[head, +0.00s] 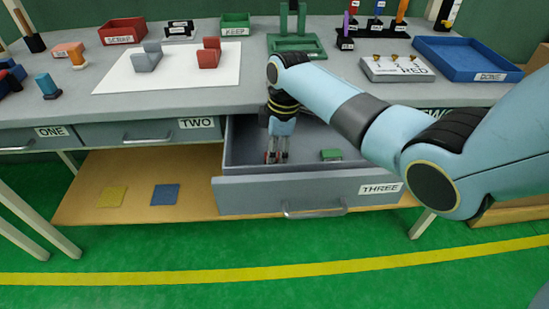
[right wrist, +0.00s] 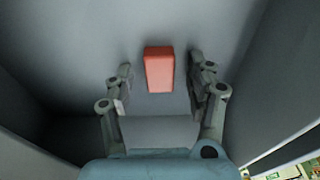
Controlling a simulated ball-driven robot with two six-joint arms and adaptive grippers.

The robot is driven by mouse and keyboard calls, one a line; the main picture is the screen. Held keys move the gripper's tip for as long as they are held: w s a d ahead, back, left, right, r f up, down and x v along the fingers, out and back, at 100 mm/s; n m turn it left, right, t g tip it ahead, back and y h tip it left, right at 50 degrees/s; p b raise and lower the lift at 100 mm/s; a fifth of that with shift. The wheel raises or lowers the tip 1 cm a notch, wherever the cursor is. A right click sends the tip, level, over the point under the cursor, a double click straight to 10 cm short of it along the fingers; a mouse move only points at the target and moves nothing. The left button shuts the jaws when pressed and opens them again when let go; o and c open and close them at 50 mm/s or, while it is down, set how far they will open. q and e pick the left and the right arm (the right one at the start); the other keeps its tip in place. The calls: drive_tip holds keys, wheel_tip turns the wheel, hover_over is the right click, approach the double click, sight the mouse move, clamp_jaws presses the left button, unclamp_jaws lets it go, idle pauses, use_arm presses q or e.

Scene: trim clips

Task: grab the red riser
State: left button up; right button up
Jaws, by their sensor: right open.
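A plain red block (right wrist: 159,70), which looks like the red riser, lies on the grey floor of the open drawer THREE (head: 300,190). My right gripper (head: 276,158) reaches down into this drawer. In the right wrist view my right gripper (right wrist: 160,74) is open, with one finger on each side of the red block and a gap on both sides. In the head view the fingers mostly hide the block, with only a hint of red between them. My left gripper is not in view.
A green block (head: 331,154) lies in the drawer, right of my gripper. Drawer walls stand close around. Above, the table holds a white sheet (head: 130,80) with a grey part (head: 147,57) and another red part (head: 209,53), plus a blue tray (head: 465,58).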

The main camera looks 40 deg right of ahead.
drive_tip(key=c, duration=1)
drive_tip(key=shift+r, duration=0.1)
